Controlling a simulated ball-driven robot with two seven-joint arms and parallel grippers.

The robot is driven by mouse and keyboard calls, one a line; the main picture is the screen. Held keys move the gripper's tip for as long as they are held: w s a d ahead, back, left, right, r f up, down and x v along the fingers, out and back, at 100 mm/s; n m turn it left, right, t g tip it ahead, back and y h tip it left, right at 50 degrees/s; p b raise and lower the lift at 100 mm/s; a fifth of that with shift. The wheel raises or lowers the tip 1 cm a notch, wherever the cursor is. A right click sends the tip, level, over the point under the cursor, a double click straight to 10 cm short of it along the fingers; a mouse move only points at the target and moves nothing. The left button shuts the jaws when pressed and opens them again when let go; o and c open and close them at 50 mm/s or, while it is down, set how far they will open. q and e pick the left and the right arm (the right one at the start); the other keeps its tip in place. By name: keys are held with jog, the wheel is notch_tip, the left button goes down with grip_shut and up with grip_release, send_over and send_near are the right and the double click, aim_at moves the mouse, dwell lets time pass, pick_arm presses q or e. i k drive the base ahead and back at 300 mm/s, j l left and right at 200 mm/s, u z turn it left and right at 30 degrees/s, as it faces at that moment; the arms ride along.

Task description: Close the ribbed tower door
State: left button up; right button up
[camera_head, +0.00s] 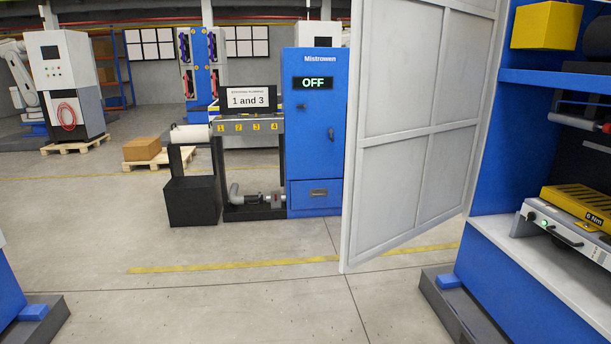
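A large light-grey door (394,185), divided into panels by raised ribs, stands open at the right of the head view. It is upright, and its right edge is beside the blue shelf tower (474,165). The door's top runs out of the frame. I cannot make out a handle on the side that shows. Neither my left nor my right gripper is in view.
Beyond the door stands a blue cabinet (317,235) with an OFF display. Dark feet (455,305) stick out at the lower right, and another foot (40,318) at the lower left. The concrete floor (220,305) between them is clear.

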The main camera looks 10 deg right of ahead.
aim_at(419, 74)
jog(key=i+l+u, duration=0.15)
jog(key=i+u, duration=0.25)
jog(key=i, duration=0.75)
jog(key=i+j+z, duration=0.15)
jog(key=i+z, duration=0.15)
jog(key=i, duration=0.2)
jog(key=i+j+z, duration=0.3)
jog(key=i, duration=0.15)
jog(key=i+j+z, duration=0.1)
jog(key=i+z, duration=0.15)
jog(key=z, duration=0.2)
jog(key=i+j+z, duration=0.15)
jog(key=z, duration=0.3)
jog(key=i+j+z, duration=0.25)
jog(key=z, duration=0.2)
jog(key=i+j+z, duration=0.15)
jog(key=j+z, duration=0.15)
jog(key=z, duration=0.15)
jog(key=i+j+z, duration=0.25)
jog(key=j+z, duration=0.3)
jog(key=l+z, duration=0.15)
jog(key=z, duration=0.25)
